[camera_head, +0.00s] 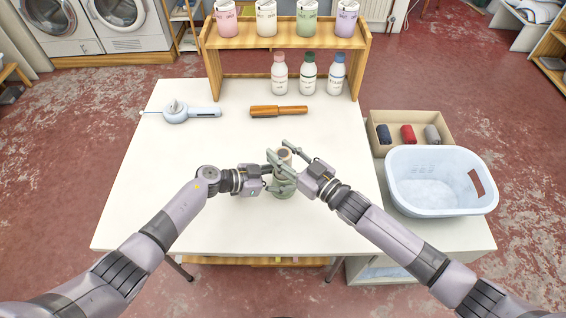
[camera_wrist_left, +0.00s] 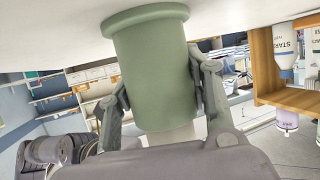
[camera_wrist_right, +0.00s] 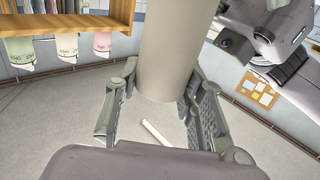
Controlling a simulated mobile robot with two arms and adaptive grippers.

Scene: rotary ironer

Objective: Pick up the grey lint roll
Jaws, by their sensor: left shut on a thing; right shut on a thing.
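My left gripper (camera_wrist_left: 158,90) is shut on a green cylindrical stand (camera_wrist_left: 153,75) with a wide flange, on the table. My right gripper (camera_wrist_right: 160,82) is shut on a pale grey-beige cylinder (camera_wrist_right: 166,45) just above the green stand. The head view shows this cylinder's round top (camera_head: 283,152) with a dark centre; its lower part is hidden by my fingers.
The open box (camera_head: 445,118) stands right of the table behind a white laundry basket (camera_head: 430,195). A wooden handle (camera_head: 278,111) and a pale blue tool (camera_head: 180,112) lie on the table. Several bottles (camera_head: 308,76) stand by the wooden shelf (camera_head: 290,42).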

